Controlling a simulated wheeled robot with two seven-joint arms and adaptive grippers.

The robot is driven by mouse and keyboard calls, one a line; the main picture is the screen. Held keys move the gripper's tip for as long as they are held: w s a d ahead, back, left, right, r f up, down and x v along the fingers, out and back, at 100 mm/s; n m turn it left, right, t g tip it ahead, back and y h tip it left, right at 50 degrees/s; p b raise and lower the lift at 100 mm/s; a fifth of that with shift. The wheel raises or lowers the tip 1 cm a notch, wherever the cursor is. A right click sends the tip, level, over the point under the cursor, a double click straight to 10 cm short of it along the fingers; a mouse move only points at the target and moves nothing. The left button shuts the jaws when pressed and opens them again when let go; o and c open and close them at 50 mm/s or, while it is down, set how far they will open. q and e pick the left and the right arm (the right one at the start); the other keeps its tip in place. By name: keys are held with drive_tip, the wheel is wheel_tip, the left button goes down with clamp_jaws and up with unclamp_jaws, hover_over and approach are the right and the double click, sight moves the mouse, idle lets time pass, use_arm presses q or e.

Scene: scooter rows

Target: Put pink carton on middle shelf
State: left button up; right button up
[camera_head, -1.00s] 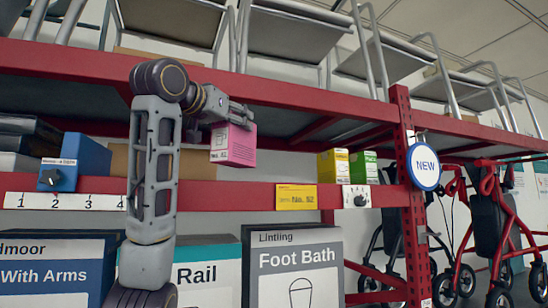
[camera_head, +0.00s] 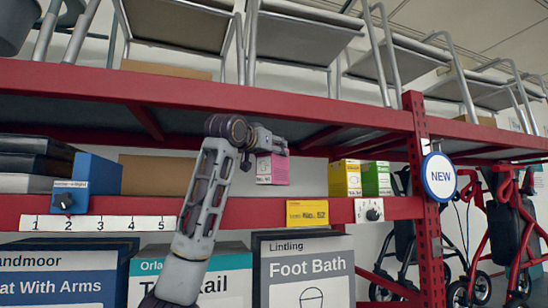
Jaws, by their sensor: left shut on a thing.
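The pink carton (camera_head: 274,169) is in the head view, in the gap above the red front beam of the middle shelf (camera_head: 250,211). My left gripper (camera_head: 272,150) is shut on its top, and the carton hangs upright below the fingers. The carton's lower edge shows above the beam; I cannot tell whether it touches the shelf surface, which is hidden behind the beam. My left arm comes up from below in front of the shelf. My right gripper is not in view.
A yellow carton (camera_head: 345,178) and a green carton (camera_head: 376,179) stand to the right on the middle shelf. A blue box (camera_head: 97,180) and a brown box (camera_head: 157,175) are at left. The upper beam (camera_head: 200,92) passes overhead.

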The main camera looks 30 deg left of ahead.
sight(274, 160)
use_arm(q)
drive_tip(key=shift+w, duration=0.4)
drive_tip(key=shift+f, duration=0.1)
drive_tip(key=shift+a+f+p, duration=0.1)
drive_tip(key=shift+f+p, duration=0.25)
drive_tip(key=shift+f, duration=1.3)
drive_tip(key=shift+f, duration=0.15)
drive_tip(key=o, duration=1.6)
drive_tip(key=shift+c, duration=0.2)
drive_tip(key=shift+r, duration=0.2)
